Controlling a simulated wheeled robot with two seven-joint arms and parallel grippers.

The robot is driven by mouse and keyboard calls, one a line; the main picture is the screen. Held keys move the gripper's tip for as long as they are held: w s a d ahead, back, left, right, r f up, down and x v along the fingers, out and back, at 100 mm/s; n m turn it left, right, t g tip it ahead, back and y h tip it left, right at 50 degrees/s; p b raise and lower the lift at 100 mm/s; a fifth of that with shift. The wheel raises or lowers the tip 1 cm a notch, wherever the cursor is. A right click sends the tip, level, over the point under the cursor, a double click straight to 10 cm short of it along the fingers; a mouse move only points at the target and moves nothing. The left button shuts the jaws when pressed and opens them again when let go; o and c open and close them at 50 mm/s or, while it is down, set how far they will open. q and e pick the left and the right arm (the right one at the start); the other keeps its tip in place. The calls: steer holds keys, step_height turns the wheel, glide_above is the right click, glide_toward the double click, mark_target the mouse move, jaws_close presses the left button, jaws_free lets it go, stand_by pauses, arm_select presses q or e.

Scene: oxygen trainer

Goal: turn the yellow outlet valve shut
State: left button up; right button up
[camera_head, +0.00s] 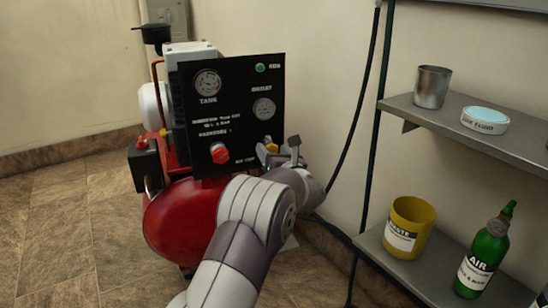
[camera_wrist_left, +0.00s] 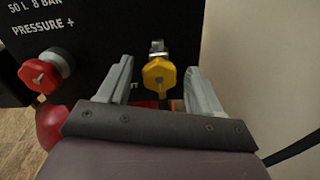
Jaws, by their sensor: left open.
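The yellow outlet valve (camera_wrist_left: 159,75) is on the lower right of the black panel (camera_head: 225,110). In the left wrist view it sits between the two fingers of my open left gripper (camera_wrist_left: 160,88), with a gap on each side. In the head view only a little of the yellow valve (camera_head: 271,147) shows beside the gripper (camera_head: 280,151), and my left arm hides the area below. A metal fitting (camera_wrist_left: 158,47) shows just above the valve. My right gripper is in neither view.
A red knob (camera_head: 219,153) sticks out left of the valve. The red tank (camera_head: 180,220) is below the panel. On the right, shelves hold a metal cup (camera_head: 432,87), a leak fluid tub (camera_head: 484,120), a yellow waste cup (camera_head: 408,227) and a green bottle (camera_head: 484,258). A dark hose hangs along the wall.

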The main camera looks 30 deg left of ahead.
arm_select(q)
steer(key=c, duration=1.1)
steer(key=shift+o, duration=0.2)
